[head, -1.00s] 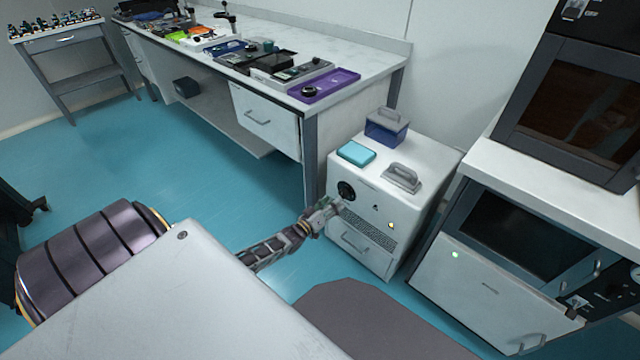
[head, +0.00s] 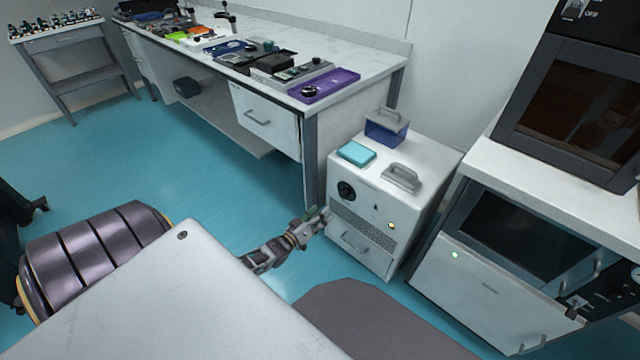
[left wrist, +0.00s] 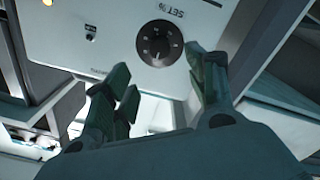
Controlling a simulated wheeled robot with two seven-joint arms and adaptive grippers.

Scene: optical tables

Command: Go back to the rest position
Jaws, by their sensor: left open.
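My left gripper (head: 318,219) is in front of the white cabinet (head: 412,208), just below and to the left of its black knob (head: 346,191). In the left wrist view the gripper (left wrist: 160,90) has its fingers spread apart with nothing between them. The dial knob (left wrist: 159,43) shows ahead of the fingertips on the white panel, apart from them. My right gripper is not in either view.
A cyan box (head: 356,153), a blue handled box (head: 387,128) and a grey handled block (head: 402,178) stand on the cabinet. A long bench (head: 360,62) holds a purple tray (head: 325,86) and other gear. An oven-like unit (head: 500,290) stands right. Blue floor (head: 170,165) is open at left.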

